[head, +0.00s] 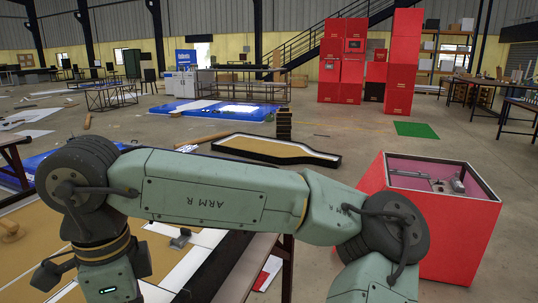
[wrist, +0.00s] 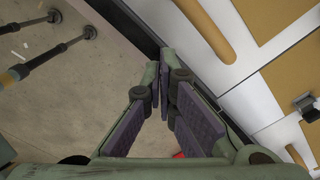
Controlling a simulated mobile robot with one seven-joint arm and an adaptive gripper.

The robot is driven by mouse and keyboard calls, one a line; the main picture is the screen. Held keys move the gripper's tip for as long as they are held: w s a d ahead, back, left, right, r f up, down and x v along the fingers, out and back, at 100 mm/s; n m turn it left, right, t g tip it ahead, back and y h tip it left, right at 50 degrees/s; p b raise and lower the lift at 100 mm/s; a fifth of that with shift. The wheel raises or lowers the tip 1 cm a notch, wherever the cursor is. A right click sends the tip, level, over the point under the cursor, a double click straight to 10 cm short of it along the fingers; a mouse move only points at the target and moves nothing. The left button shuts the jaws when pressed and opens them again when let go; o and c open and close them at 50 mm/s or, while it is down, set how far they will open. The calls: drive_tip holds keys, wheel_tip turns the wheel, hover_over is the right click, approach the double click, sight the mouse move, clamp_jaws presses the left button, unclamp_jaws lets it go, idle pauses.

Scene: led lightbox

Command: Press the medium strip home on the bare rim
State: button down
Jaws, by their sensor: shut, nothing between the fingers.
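My gripper (wrist: 166,62) is shut and empty in the wrist view, its fingertips meeting by the dark edge of a panel. I cannot tell whether they touch it. The panel has white pieces (wrist: 235,75) and tan areas (wrist: 206,12) and fills the upper right. In the head view, a tan and white panel (head: 40,255) lies at lower left, partly hidden by my arm. A small grey block (head: 180,238) sits on it; a similar grey piece is in the wrist view (wrist: 304,102). I cannot tell which piece is the medium strip or where the bare rim lies.
A red open-topped box (head: 455,240) stands at right in the head view. A black-rimmed tan tray (head: 275,150) lies on the floor beyond my arm. A wooden knob (head: 10,229) is at the far left.

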drive_tip(key=shift+s+a+r, duration=0.1)
drive_tip(key=shift+s+a, duration=0.4)
drive_tip(key=shift+s, duration=0.85)
drive_tip(key=shift+s+a, duration=0.45)
drive_tip(key=shift+s, duration=0.9)
drive_tip(key=shift+s+a+r, duration=0.1)
drive_tip(key=shift+s+a, duration=0.4)
drive_tip(key=shift+s, duration=0.85)
drive_tip(key=shift+f+b, duration=0.25)
drive_tip(key=shift+b, duration=0.15)
drive_tip(key=shift+f+b, duration=1.2)
drive_tip(key=shift+f, duration=0.2)
drive_tip(key=shift+f, duration=0.1)
drive_tip(key=shift+r+p, duration=1)
drive_tip(key=shift+r, duration=0.55)
drive_tip(key=shift+r+p, duration=1.5)
drive_tip(key=shift+r, duration=0.55)
